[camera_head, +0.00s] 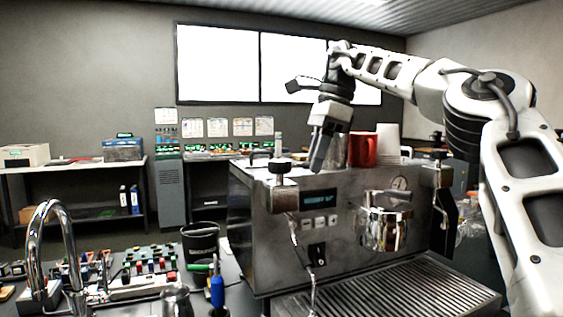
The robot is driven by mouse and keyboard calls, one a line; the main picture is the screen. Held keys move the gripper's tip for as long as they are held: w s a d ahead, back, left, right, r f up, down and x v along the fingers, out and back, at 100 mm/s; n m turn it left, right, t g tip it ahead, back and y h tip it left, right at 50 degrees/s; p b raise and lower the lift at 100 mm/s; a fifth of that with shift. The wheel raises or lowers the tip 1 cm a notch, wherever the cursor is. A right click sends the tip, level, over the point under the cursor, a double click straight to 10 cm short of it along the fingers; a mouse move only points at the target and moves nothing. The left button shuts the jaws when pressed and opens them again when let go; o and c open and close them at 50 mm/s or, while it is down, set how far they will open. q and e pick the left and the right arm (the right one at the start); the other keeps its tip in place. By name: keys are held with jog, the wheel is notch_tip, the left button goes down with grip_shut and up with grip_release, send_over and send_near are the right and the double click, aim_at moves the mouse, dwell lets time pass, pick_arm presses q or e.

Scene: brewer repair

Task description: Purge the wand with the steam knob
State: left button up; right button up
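The steel espresso machine (255,225) stands on the counter. A black knob (281,164) sits on the block at its left front corner, and a thin steel wand (296,238) hangs below that block. A second black knob (439,154) tops the right front block, with a black-handled part below it. My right gripper (319,155) points down above the machine's top, to the right of the left knob and apart from it in the picture. Its fingers are seen edge-on, so their opening is unclear. My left gripper is out of view.
A red cup (362,150) and stacked white cups (388,142) stand on the machine's top, close to my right gripper. A portafilter (384,228) is at the front above the drip tray (400,290). A tap (48,240), a pitcher (176,301) and a screwdriver (217,290) are at left.

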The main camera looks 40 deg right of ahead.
jog(key=s+a+m+t+h, duration=0.1)
jog(key=s+a+m+h, duration=0.2)
jog(key=a+m, duration=0.5)
jog(key=shift+a+m+h, duration=0.2)
jog(key=shift+m+h, duration=0.3)
jog(key=shift+m, duration=3.1)
jog(key=o, duration=0.4)
notch_tip(320, 180, up, 7)
